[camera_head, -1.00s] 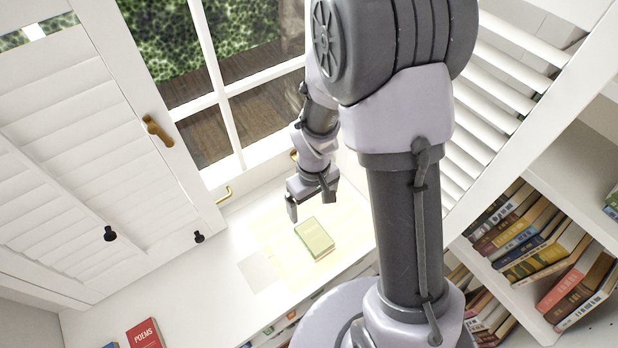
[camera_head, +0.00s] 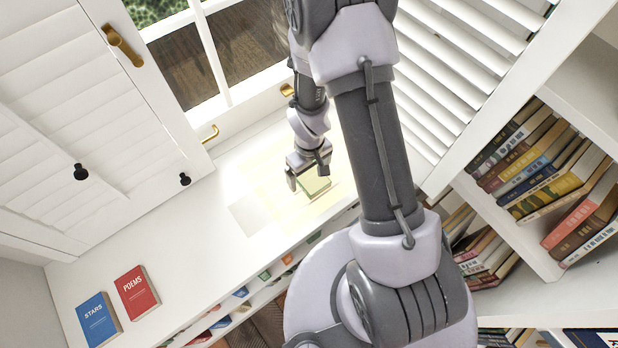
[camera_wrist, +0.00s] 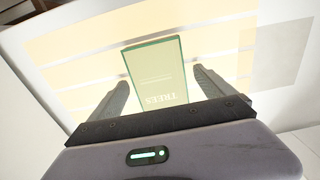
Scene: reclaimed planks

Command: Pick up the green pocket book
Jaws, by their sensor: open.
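The green pocket book (camera_head: 315,187) lies flat on the white window-sill surface (camera_head: 200,233), in a patch of yellowish light. In the wrist view the green book (camera_wrist: 158,72) shows the word TREES upside down on its cover. My gripper (camera_head: 309,183) is over the book in the head view and hides part of it. In the wrist view my gripper (camera_wrist: 158,92) is open, with one finger on each side of the book's near part. Gaps show between fingers and book; I cannot tell their height above the surface.
A blue book STARS (camera_head: 98,319) and a red book POEMS (camera_head: 136,292) lie at the lower left. A white shutter (camera_head: 75,120) stands at left. A bookcase (camera_head: 500,235) with several books is at right. The sill between is clear.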

